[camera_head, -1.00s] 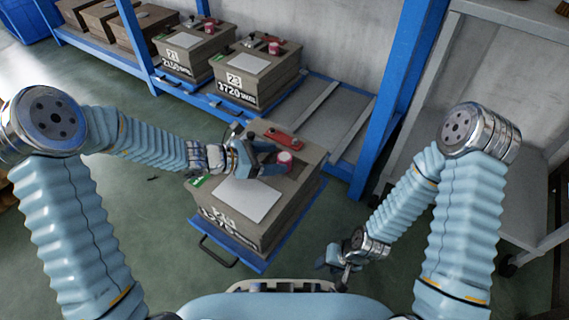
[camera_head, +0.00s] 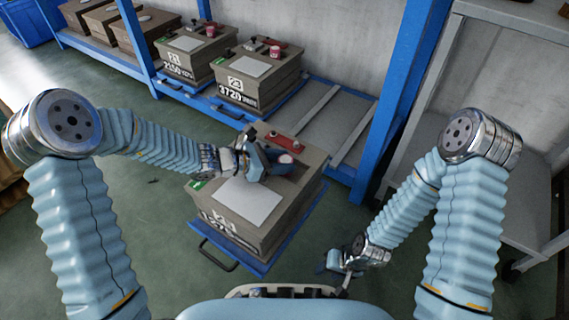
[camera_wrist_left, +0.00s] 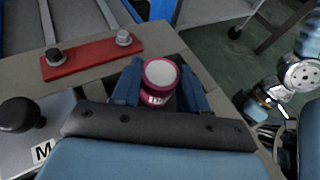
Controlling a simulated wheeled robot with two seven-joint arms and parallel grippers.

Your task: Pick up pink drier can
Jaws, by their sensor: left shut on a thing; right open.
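The pink drier can (camera_wrist_left: 159,82) has a pale top and stands on the near box; it also shows small in the head view (camera_head: 285,159), partly hidden by my gripper. My left gripper (camera_head: 275,160) is shut on the can, with one blue finger on each side of it in the left wrist view (camera_wrist_left: 160,92). The can's lower part is hidden behind the gripper's dark edge. My right gripper (camera_head: 335,264) is open and empty, low over the floor to the right of the box.
The near box (camera_head: 240,226) stands on a blue tray (camera_head: 254,264). A red bar (camera_wrist_left: 90,57) with two bolts and a black knob (camera_wrist_left: 19,114) are beside the can. A blue rack (camera_head: 330,110) holds several similar boxes behind. A grey shelf (camera_head: 520,190) stands at right.

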